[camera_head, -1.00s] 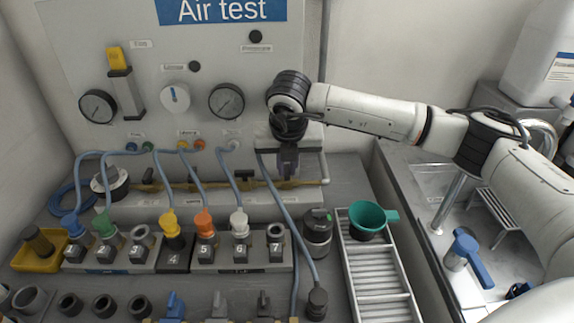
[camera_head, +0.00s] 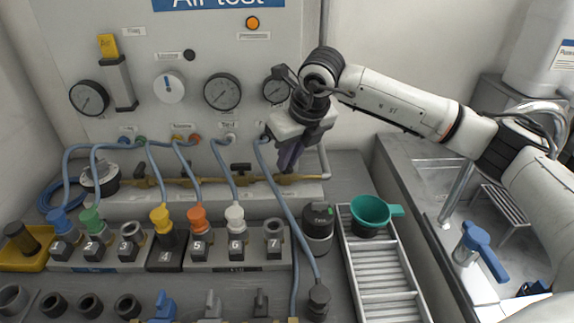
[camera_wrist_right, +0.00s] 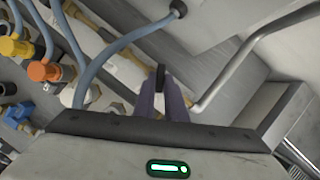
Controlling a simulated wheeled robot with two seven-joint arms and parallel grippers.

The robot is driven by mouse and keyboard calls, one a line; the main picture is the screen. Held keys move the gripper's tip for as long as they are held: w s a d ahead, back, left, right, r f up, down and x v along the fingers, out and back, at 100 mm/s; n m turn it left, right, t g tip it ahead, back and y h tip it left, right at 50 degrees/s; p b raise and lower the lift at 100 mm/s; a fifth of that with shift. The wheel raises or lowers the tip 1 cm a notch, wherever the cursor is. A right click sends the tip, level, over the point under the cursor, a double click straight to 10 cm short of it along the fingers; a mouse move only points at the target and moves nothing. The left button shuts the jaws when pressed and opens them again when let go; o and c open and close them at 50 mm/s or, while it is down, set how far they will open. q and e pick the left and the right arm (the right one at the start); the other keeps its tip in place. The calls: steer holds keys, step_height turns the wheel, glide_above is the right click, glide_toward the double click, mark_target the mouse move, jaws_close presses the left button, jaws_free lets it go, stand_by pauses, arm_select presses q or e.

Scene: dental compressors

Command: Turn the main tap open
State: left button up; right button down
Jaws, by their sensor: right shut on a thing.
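A brass pipe (camera_head: 210,181) runs along the foot of the white panel and carries small black-handled taps, one of them the tap (camera_head: 241,168) left of my gripper. My right gripper (camera_head: 289,160) is at the pipe's right end, tilted, with its purple fingers pointing down. In the right wrist view the fingers (camera_wrist_right: 163,98) are shut on a black tap handle (camera_wrist_right: 160,76), whose tip shows between them. The fingers and gripper body hide the rest of this tap. The brass pipe also shows in the wrist view (camera_wrist_right: 125,70). My left gripper is out of view.
Blue hoses (camera_head: 268,185) hang close left of the gripper. Gauges (camera_head: 222,92) are on the panel, and an orange lamp (camera_head: 252,23) is lit. Numbered sockets (camera_head: 100,257), a green funnel (camera_head: 370,210) and a slatted tray (camera_head: 385,270) stand in front. A sink is at right.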

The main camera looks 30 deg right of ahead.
steer(key=n, duration=0.2)
steer(key=n+y, duration=0.2)
steer(key=n, duration=0.1)
steer(key=shift+w+d+r+n+g, duration=0.1)
steer(key=shift+w+d+n+g, duration=0.05)
steer(key=shift+d+n+g, duration=0.2)
steer(key=n, duration=0.2)
steer(key=n+g+y, duration=0.1)
steer(key=n, duration=0.1)
steer(key=n+g+p, duration=0.1)
steer(key=n, duration=0.1)
steer(key=shift+w+d+y, duration=0.15)
steer(key=shift+w+y, duration=0.1)
steer(key=shift+y, duration=0.05)
steer(key=c, duration=1.8)
jaws_free()
steer(key=shift+r, duration=0.1)
steer(key=v, duration=1)
steer(key=shift+s, duration=0.15)
